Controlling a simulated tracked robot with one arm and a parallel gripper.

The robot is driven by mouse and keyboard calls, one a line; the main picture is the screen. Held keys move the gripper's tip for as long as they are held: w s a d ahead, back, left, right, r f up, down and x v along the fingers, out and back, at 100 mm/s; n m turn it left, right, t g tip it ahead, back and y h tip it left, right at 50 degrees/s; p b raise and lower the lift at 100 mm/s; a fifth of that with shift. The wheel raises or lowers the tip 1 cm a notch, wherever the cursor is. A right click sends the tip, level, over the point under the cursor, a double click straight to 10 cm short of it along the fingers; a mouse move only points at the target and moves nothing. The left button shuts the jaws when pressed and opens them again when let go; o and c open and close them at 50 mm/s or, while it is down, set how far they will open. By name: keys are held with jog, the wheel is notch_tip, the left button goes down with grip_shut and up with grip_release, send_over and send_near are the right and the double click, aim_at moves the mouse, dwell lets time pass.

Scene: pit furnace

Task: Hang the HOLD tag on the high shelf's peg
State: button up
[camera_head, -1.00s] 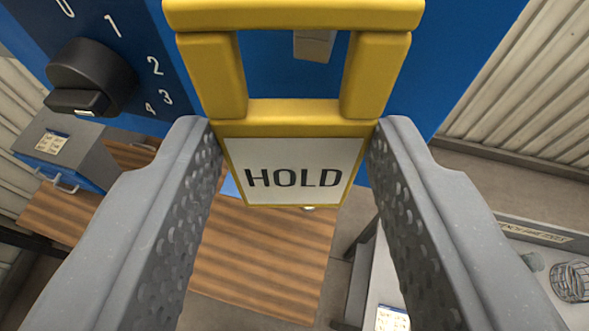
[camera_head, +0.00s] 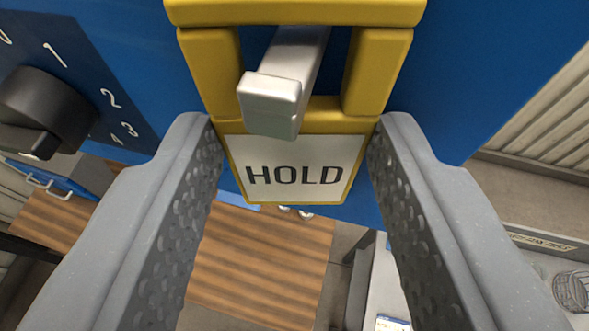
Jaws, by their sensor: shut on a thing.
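The HOLD tag (camera_head: 292,170) is a yellow frame with a white plate reading HOLD and a square opening above it. My gripper (camera_head: 292,150) is shut on the tag's sides, one grey dimpled finger at each edge. The tag is upright in the picture. A light grey metal peg (camera_head: 285,85) with a raised end comes through the tag's opening toward the camera, and its end overlaps the tag's lower crossbar in view. The peg's root is hidden behind the tag's top bar. I cannot tell whether the tag's top bar touches the peg.
A blue panel (camera_head: 470,70) fills the back. A black rotary knob (camera_head: 45,110) with a number dial is at the left. Below are a wooden surface (camera_head: 255,265), a blue drawer unit at the far left, and a grey tray with a wire basket (camera_head: 572,290) at lower right.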

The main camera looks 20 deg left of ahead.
jog(key=shift+f, duration=0.15)
jog(key=o, duration=1.1)
jog(key=shift+a, duration=0.15)
jog(key=shift+s, duration=0.1)
